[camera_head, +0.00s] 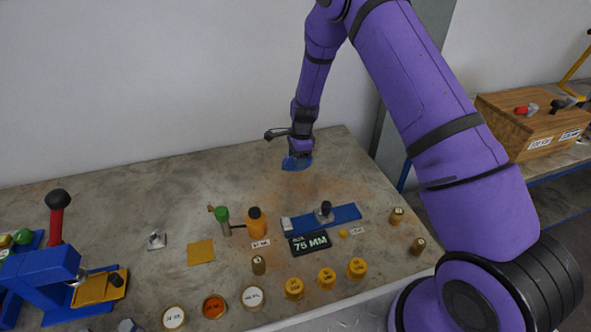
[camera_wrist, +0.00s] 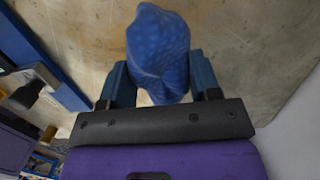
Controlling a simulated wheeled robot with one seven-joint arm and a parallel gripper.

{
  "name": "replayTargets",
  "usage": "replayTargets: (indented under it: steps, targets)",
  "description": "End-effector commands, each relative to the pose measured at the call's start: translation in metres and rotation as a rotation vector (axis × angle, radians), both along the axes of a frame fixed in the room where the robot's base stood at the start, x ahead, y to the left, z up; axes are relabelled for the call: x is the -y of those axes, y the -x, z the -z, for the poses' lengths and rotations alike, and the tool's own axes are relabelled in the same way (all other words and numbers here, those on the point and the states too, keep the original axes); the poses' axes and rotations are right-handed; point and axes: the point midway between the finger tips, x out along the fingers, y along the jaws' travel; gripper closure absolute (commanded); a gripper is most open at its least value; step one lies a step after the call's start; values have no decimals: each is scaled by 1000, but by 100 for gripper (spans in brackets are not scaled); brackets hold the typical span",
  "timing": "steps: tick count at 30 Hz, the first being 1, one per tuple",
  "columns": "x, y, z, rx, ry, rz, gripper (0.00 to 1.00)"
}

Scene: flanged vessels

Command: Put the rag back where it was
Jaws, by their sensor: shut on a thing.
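My gripper (camera_head: 297,158) is at the back of the table, near its right corner. It is shut on a blue rag (camera_wrist: 158,50), which is bunched between the two blue fingers in the wrist view. In the head view the rag (camera_head: 296,163) shows as a small blue patch under the gripper, hard to tell apart from the fingers. The rag looks close to the tabletop (camera_head: 150,200), but I cannot tell whether it touches it.
A blue fixture (camera_head: 345,214) and a black "75 MM" sign (camera_head: 310,242) stand in front of the gripper. An orange bottle (camera_head: 257,222), a green-capped item (camera_head: 222,216) and a yellow square (camera_head: 200,252) are nearby. A blue press (camera_head: 40,270) stands left. The back left tabletop is clear.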

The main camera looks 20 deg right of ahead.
Motion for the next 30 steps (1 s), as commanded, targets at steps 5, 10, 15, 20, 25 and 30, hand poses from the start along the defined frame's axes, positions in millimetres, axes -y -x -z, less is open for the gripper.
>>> replayTargets:
  steps: [5,10,15,20,25,30]
  targets:
    - [0,0,12,0,0,0,65]
    - [1,0,32,-1,0,1,65]
    - [0,0,47,1,0,0,65]
    - [0,-1,46,1,0,-1,65]
    - [0,0,49,1,0,0,65]
    - [0,0,49,1,0,0,18]
